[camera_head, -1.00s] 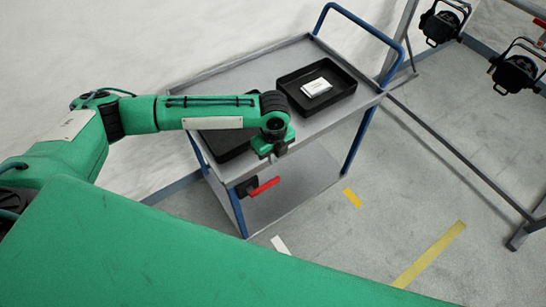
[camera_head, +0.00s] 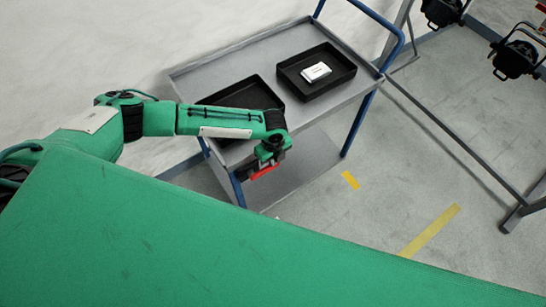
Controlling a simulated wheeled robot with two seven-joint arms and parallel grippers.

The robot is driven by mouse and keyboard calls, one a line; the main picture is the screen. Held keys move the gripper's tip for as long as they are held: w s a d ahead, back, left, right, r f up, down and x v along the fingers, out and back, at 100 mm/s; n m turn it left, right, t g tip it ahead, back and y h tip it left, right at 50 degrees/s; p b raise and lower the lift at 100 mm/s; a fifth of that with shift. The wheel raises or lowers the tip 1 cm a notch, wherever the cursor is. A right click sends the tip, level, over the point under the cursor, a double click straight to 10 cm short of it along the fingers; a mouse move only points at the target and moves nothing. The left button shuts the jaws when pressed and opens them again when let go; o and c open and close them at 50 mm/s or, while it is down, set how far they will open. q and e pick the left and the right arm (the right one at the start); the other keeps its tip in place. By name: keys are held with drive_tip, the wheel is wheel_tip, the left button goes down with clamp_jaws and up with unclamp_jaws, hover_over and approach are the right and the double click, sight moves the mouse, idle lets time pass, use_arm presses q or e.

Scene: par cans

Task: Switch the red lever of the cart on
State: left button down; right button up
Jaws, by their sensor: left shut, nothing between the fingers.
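The grey cart (camera_head: 215,75) with blue legs and a blue handle stands in the middle of the head view. The red lever (camera_head: 264,172) is at the cart's near side, below the top. My left gripper (camera_head: 270,158) is right at the lever, over its upper part. It is shut with nothing between its fingers. It covers the lever's mount and part of the lever, so I cannot tell whether it touches the lever. My right gripper is out of view.
Two black trays sit on the cart top: one on the right (camera_head: 340,82) holding a white box (camera_head: 316,72), one on the left (camera_head: 255,95) partly behind my arm. Black lamps (camera_head: 515,60) hang from a stand at the right. Floor with yellow tape (camera_head: 430,230) is open at the right.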

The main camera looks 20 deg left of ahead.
use_arm(q)
drive_tip(key=shift+f, duration=0.15)
drive_tip(key=shift+w+d+f+g+y+b, duration=0.2)
drive_tip(key=shift+w+f+g+y+b, duration=0.05)
drive_tip(key=shift+f+g+y+b, duration=0.3)
drive_tip(key=shift+w+d+f, duration=0.1)
drive_tip(key=shift+f, duration=0.45)
drive_tip(key=shift+w+f+b, duration=0.1)
drive_tip(key=shift+f+b, duration=0.6)
drive_tip(key=shift+f, duration=0.2)
drive_tip(key=shift+r, duration=0.15)
drive_tip(key=shift+r+p, duration=0.65)
drive_tip(key=shift+p, duration=0.1)
